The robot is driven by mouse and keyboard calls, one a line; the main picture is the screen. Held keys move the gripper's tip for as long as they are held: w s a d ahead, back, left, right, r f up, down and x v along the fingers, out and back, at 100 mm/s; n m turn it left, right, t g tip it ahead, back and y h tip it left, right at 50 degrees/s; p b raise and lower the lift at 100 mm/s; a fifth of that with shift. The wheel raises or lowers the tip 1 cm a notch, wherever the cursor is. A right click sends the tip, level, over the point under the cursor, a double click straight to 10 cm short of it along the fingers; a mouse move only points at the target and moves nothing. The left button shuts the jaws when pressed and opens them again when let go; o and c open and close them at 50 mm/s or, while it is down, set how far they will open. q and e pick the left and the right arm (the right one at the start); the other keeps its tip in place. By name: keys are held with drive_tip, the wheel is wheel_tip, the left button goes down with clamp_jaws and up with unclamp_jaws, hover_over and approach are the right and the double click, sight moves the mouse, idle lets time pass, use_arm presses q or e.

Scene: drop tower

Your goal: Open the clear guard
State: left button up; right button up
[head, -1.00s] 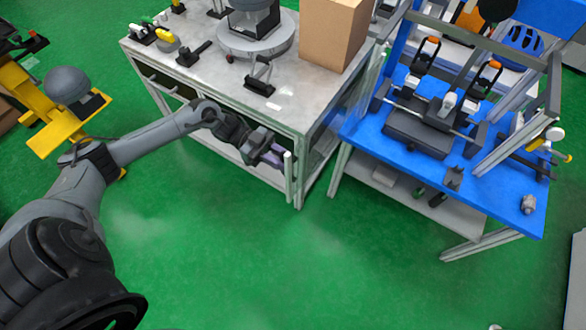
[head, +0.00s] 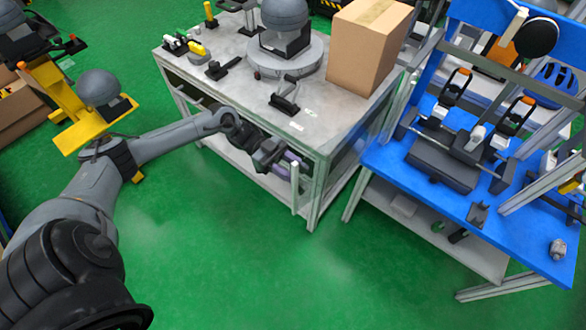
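The blue bench (head: 400,163) at right carries a black and grey fixture (head: 440,163) with two orange-tipped clamps. Grey metal profiles (head: 549,180) and blue uprights stand around and behind it. I cannot clearly make out the clear guard's panel or its edges. My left gripper (head: 288,161) is at the end of the arm from the left, in front of the grey-topped table's right front corner and left of the blue bench, well apart from the fixture. Its fingers are small and blurred, so I cannot tell their opening. My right gripper is not in view.
The grey-topped table (head: 335,115) holds a cardboard box (head: 368,50), a round grey stand (head: 285,58) and small tools. A yellow stand (head: 82,128) is at left. A grey part (head: 557,249) lies on the bench's right front. Green floor in front is clear.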

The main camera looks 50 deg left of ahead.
use_arm(q)
drive_tip(key=shift+a, duration=0.15)
drive_tip(key=s+a+b, duration=0.2)
drive_tip(key=a+b, duration=0.2)
drive_tip(key=a, duration=0.6)
drive_tip(key=shift+a, duration=0.2)
idle(0.3)
